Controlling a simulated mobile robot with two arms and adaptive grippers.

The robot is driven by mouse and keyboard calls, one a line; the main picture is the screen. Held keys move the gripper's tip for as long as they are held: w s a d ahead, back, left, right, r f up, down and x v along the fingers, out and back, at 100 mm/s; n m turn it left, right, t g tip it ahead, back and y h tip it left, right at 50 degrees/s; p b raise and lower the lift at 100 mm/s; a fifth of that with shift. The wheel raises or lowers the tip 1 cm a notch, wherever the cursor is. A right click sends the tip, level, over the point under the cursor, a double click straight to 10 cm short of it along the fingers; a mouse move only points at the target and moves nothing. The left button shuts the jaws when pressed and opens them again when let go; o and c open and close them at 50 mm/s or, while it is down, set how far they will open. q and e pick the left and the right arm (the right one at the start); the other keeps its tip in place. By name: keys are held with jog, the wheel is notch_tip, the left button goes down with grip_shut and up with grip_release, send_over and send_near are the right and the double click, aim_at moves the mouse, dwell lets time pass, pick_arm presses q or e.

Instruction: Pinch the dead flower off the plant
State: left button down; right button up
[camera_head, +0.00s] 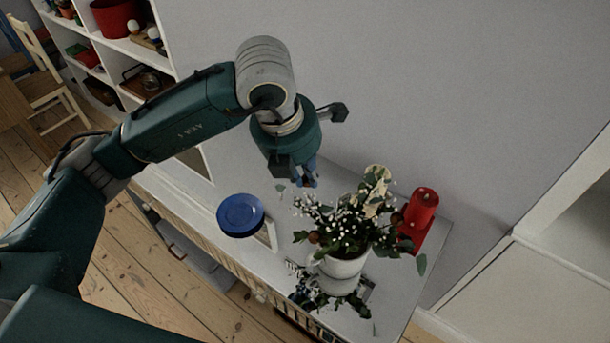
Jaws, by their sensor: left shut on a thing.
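The plant (345,222) has dark green leaves, tiny white blossoms, a few brown round heads and a pale cream bloom (377,180) at its top. It stands upright in a white pot (342,272) on a white cabinet top. My left gripper (309,184) points down just above and left of the foliage. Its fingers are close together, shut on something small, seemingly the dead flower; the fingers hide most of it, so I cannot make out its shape. My right gripper is not in view.
Dark leafy sprigs surround the pot's base. A wall rises behind; shelves (125,45) and a chair (45,85) are far left.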

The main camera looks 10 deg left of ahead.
pick_arm(q)
jog(key=shift+r+p, duration=0.55)
jog(key=shift+r, duration=0.95)
